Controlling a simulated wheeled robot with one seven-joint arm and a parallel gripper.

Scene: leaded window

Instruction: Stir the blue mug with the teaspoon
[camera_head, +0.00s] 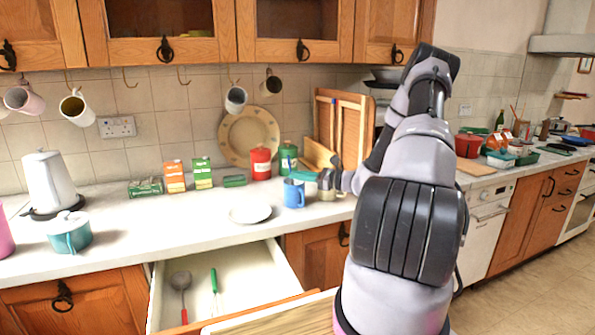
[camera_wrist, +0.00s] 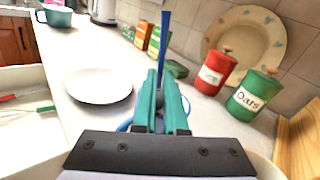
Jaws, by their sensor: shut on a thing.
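The blue mug (camera_head: 294,194) stands upright on the white worktop. In the wrist view only a bit of its blue rim (camera_wrist: 125,126) shows, below my fingers. My gripper (camera_head: 304,176) has teal fingers and is over the mug's top. In the wrist view my gripper (camera_wrist: 161,82) is shut on the teaspoon. The teaspoon's blue handle (camera_wrist: 165,42) sticks up above the fingertips. The spoon's lower end is hidden by the fingers and mug, so I cannot tell how deep it sits.
A white plate (camera_head: 250,212) lies left of the mug. A red canister (camera_head: 260,163) and a green canister (camera_head: 288,158) stand behind. A metal-looking pot (camera_head: 329,188) is close on the right. An open drawer (camera_head: 240,270) juts out below.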

